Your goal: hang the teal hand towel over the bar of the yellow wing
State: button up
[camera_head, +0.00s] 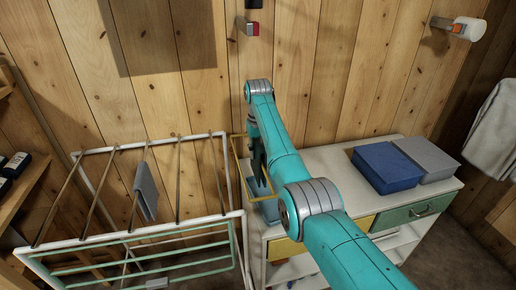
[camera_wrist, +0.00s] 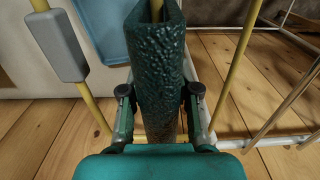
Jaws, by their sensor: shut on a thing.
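The teal hand towel (camera_wrist: 160,75) is dark, rough and folded in the wrist view. It lies along a yellow bar (camera_wrist: 157,9), whose end shows inside the fold at the top. My gripper (camera_wrist: 160,92) is shut on the towel, with one finger on each side. In the head view the towel (camera_head: 258,160) is a dark strip below my wrist, partly hidden by my arm. The yellow wing (camera_head: 237,160) juts from the right side of the white drying rack (camera_head: 136,238). Its side rods also show in the wrist view (camera_wrist: 232,75).
A grey-blue cloth (camera_head: 146,191) hangs on a rack bar to the left. A grey block (camera_wrist: 57,46) sits on a yellow rod. Right of the wing stands a white cabinet (camera_head: 330,165) with a blue box (camera_head: 387,167) and a grey box (camera_head: 427,159). A wood wall is behind.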

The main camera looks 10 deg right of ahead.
jog(key=shift+f, duration=2.25)
jog(key=o, duration=1.5)
jog(key=shift+r, duration=4.5)
